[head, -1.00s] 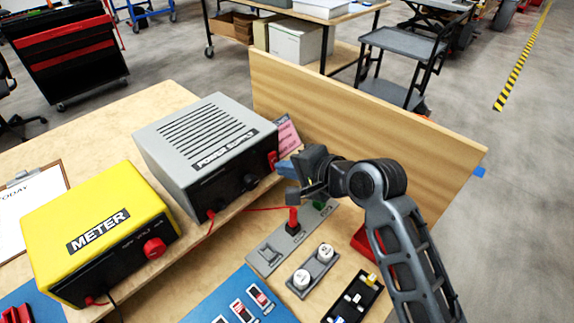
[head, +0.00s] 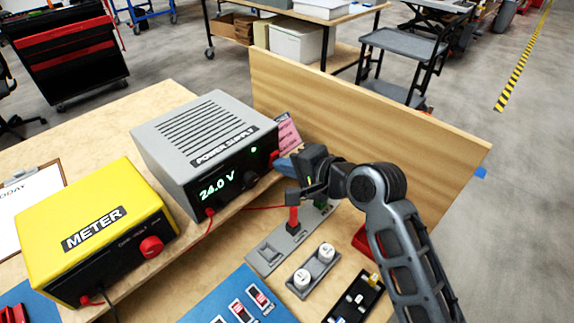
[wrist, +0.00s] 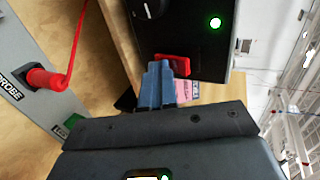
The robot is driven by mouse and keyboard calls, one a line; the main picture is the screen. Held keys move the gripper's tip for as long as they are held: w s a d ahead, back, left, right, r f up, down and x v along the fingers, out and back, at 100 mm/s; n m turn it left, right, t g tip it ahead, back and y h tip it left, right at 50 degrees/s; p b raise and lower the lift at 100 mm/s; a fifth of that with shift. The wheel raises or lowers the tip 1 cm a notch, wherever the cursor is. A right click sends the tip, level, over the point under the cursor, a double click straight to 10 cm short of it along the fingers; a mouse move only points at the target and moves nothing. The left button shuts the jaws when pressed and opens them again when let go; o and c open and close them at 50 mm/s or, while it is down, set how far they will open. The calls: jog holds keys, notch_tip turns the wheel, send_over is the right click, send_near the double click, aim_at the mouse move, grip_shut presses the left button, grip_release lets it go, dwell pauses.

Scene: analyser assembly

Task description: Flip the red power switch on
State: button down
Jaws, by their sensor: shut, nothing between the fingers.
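The grey power supply (head: 190,130) stands on the raised shelf, and its display (head: 217,187) is lit green and reads 24.0 V. A green light (head: 253,150) glows on its front. The red power switch (head: 273,158) is at the right end of that front panel. It also shows in the wrist view as a red rocker (wrist: 174,65). My gripper (wrist: 158,85) has its blue fingers closed together with nothing between them, their tips right beside the switch. In the head view my gripper (head: 285,167) is partly hidden by the wrist; I cannot tell whether the tips touch the switch.
A yellow meter (head: 95,225) stands left of the supply. A red probe (head: 292,218) stands upright in a grey holder (head: 265,257) below my wrist, with a red lead running to the supply. A wooden board (head: 370,135) rises behind my arm. A pink note (head: 288,135) is behind the switch.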

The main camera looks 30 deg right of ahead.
jog(key=shift+r+p, duration=0.85)
jog(key=shift+r, duration=0.05)
